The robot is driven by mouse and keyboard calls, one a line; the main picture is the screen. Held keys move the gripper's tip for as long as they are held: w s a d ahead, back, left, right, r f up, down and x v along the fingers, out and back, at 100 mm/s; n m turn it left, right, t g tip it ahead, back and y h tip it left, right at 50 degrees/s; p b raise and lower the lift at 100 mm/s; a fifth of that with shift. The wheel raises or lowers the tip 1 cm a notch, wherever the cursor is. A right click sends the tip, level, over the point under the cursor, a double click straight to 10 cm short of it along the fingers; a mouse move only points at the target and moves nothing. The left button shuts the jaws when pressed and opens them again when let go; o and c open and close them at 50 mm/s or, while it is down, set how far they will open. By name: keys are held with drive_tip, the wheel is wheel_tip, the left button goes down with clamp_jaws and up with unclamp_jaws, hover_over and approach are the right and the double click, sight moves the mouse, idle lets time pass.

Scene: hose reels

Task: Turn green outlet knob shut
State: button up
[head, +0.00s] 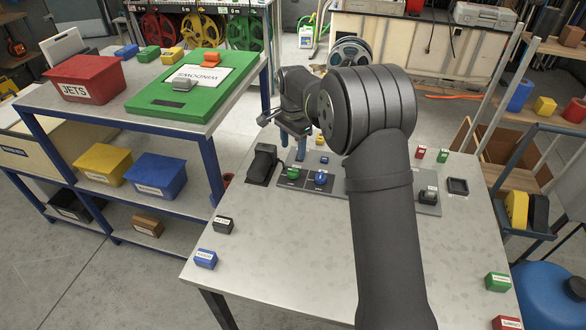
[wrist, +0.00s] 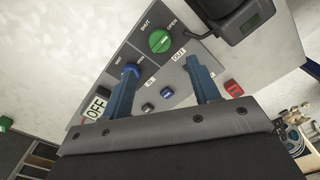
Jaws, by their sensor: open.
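The green outlet knob (head: 293,173) sits on a grey panel (head: 338,192) on the table. In the wrist view the green knob (wrist: 159,41) lies between "SHUT" and "OPEN" labels, past my fingertips. A blue knob (head: 320,178) is to its right in the head view. In the wrist view a blue knob is at least partly hidden by my left finger. My gripper (head: 293,151) is open and empty, with its fingers above and behind the knobs. It also shows in the wrist view (wrist: 162,66), fingers apart and clear of the green knob.
A black device (head: 262,164) stands close left of the panel. Small red and green blocks (head: 442,155) and a black tray (head: 458,186) lie to the right. My arm covers the panel's middle. The table's front left is mostly clear, with small blue (head: 205,258) and black (head: 223,224) blocks.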

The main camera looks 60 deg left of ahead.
sight(293, 170)
wheel_tip(293, 170, down, 10)
drive_tip(key=shift+r, duration=0.15)
drive_tip(key=shift+c, duration=0.5)
drive_tip(key=c, duration=0.9)
